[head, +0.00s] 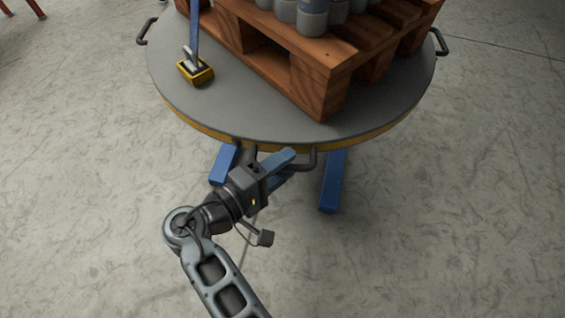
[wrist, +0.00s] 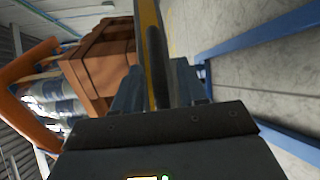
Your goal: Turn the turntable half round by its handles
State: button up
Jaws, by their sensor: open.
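The turntable (head: 235,105) is a round grey disc with a yellow rim, standing on blue legs. It has dark handles: one at the left edge (head: 142,34), one at the right edge (head: 442,43), and a front handle (head: 313,160), partly hidden by my gripper. My gripper (head: 286,161) is at the front handle, its blue fingers open. In the wrist view, the dark bar of the front handle (wrist: 157,65) lies between the two open fingers (wrist: 155,90), with the yellow rim just beyond it. Whether a finger touches the bar cannot be told.
A wooden pallet (head: 318,85) with grey cylinders (head: 313,18) stands on the turntable. A yellow-edged bracket (head: 195,69) with a blue post sits on the disc at left. Blue legs (head: 332,182) stick out below the rim.

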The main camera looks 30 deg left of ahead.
jog(key=p+v, duration=0.1)
jog(key=v, duration=0.6)
jog(key=shift+s, duration=0.3)
